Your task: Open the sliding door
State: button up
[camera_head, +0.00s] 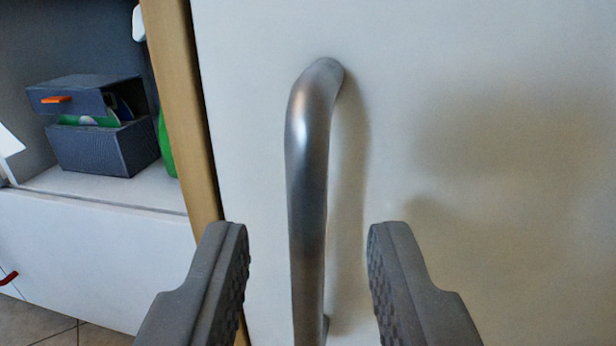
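A white sliding door (480,120) fills the middle and right of the view. A vertical silver bar handle (308,190) is fixed to it near its left side, with its upper end curving into the door. My gripper (308,245) is open, with one grey finger on each side of the handle's lower part. A gap shows between each finger and the bar. The handle's lower end is near the bottom edge of the view.
A wooden edge strip (185,120) runs along the door's left side. Left of it is an open shelf (110,190) with a dark grey box (105,148) holding discs and a green object (166,145). Tiled floor (40,325) shows at the lower left.

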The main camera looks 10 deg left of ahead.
jog(key=shift+w+a, duration=0.2)
jog(key=shift+w, duration=0.55)
grip_shut()
